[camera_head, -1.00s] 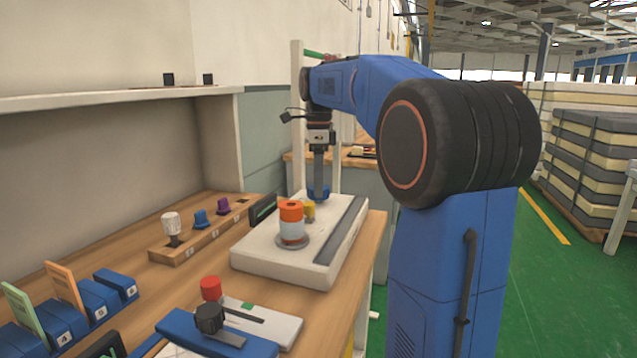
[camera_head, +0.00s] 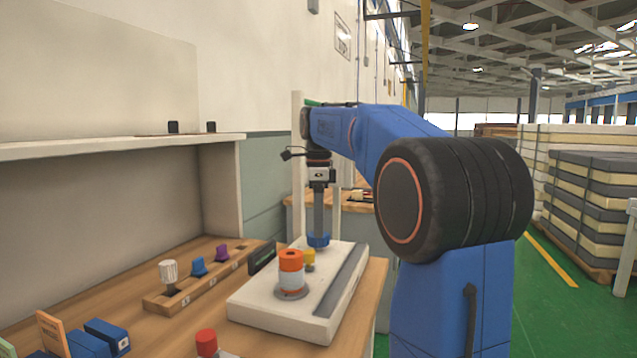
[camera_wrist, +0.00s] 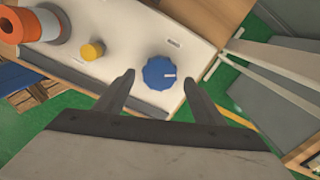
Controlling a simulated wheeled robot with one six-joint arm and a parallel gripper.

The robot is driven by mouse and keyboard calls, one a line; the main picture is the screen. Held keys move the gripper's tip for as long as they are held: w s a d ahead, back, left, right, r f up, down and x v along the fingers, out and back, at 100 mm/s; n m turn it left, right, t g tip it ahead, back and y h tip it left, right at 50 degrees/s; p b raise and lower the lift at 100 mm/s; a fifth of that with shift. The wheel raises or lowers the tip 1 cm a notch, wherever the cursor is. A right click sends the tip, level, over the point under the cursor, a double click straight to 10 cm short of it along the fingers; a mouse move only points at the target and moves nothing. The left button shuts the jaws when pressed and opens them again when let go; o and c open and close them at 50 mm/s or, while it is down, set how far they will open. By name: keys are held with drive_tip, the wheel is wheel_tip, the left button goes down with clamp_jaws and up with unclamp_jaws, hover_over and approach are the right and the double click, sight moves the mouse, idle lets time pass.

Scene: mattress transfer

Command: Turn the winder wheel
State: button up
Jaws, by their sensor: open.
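The winder wheel looks to be the blue ridged knob with a white mark; it is on the pale machine box (camera_head: 262,312). In the wrist view the blue wheel (camera_wrist: 161,73) lies just beyond my fingertips, between their lines. My gripper (camera_wrist: 158,84) is open and empty, with one finger on each side of the wheel's near edge. In the head view my gripper (camera_head: 318,228) points down right over the blue wheel (camera_head: 318,240). Whether the fingers touch the wheel I cannot tell.
An orange and white cylinder (camera_head: 291,272) and a small yellow knob (camera_head: 309,258) stand on the same box, left of the wheel. A wooden rack (camera_head: 190,290) with several knobs lies further left. A white upright post (camera_head: 297,150) stands behind.

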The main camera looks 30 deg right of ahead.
wheel_tip(320, 180, up, 15)
idle(0.4)
idle(0.5)
